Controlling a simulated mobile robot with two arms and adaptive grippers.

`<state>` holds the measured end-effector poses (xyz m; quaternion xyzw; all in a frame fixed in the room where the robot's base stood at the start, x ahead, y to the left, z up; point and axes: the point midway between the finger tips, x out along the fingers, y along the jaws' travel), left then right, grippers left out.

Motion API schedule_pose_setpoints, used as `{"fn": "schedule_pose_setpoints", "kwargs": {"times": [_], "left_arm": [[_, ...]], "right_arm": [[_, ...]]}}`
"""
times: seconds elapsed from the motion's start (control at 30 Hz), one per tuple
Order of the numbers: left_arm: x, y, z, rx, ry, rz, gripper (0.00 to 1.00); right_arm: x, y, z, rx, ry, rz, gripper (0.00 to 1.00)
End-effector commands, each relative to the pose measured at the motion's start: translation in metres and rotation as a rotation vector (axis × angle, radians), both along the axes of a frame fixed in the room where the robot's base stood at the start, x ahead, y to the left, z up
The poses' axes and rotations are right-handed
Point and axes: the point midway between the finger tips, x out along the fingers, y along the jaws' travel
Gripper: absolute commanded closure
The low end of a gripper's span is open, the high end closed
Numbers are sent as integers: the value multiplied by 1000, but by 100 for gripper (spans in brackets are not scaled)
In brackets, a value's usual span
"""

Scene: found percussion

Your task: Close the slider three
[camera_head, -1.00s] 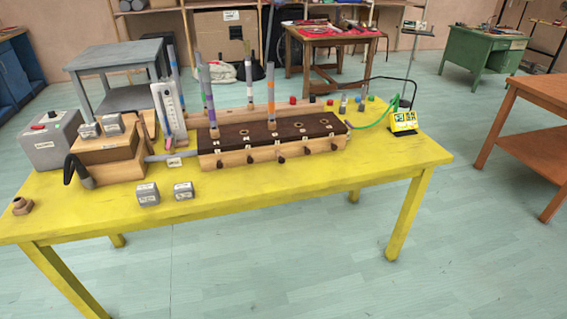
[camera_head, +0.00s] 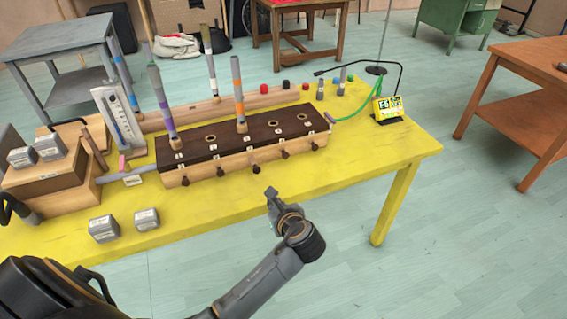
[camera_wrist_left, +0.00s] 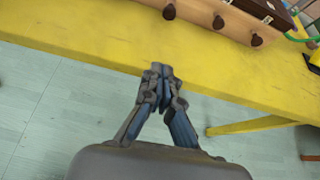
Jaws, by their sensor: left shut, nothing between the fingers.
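A long wooden box (camera_head: 205,174) with a dark top (camera_head: 262,128) sits on the yellow table. Its front has a row of dark slider knobs. The middle knob, slider three (camera_head: 253,168), sticks out below a small label. My left gripper (camera_head: 271,191) is shut and empty, in front of the box and a little right of that knob, apart from it. In the left wrist view the shut fingers (camera_wrist_left: 161,68) overlap the table's front edge. Several knobs show at the top there; which is slider three I cannot tell. My right gripper is not in view.
Two grey weights (camera_head: 104,229) (camera_head: 147,219) stand on the yellow table (camera_head: 350,160) to the left. Two striped tubes (camera_head: 162,103) (camera_head: 238,91) stand upright in the box top. A yellow display (camera_head: 388,108) stands at the right. The tabletop right of my gripper is clear.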

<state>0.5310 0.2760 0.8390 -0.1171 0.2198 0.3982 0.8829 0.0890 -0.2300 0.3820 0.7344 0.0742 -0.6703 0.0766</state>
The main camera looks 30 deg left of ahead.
Motion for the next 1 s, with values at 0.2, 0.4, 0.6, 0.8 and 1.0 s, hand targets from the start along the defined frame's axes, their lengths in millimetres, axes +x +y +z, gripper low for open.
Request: {"fn": "schedule_pose_setpoints", "kwargs": {"times": [0.2,0.4,0.6,0.8,1.0], "left_arm": [[5,10,12,46,11,0,100],[27,35,-5,45,11,2,100],[52,64,-26,43,12,2,100],[73,87,-28,41,9,0,100],[83,99,-27,40,10,-2,100]], "right_arm": [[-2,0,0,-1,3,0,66],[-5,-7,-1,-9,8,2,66],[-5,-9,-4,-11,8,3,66],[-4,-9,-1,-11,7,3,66],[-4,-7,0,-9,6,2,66]]}}
